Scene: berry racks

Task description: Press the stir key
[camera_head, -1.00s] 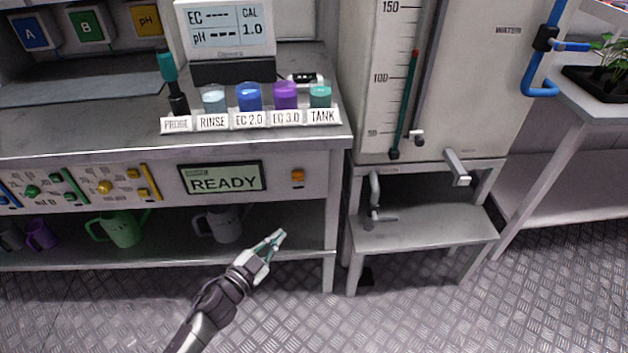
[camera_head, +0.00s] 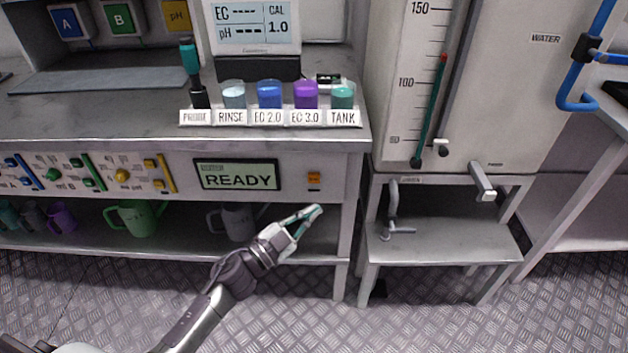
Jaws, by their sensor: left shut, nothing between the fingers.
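A small orange key (camera_head: 314,179) sits on the grey front panel, right of the display (camera_head: 237,175) that reads READY. Its label is too small to read, so I cannot tell if it is the stir key. My left gripper (camera_head: 306,216) is shut and empty, below the orange key and in front of the lower shelf, apart from the panel. My right gripper is not in view.
The bench top (camera_head: 120,115) holds a row of labelled cups and a probe. Several mugs, one green (camera_head: 137,217), stand on the lower shelf. The water tank (camera_head: 515,100) with a tap (camera_head: 482,182) stands at the right above a small stand (camera_head: 445,243).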

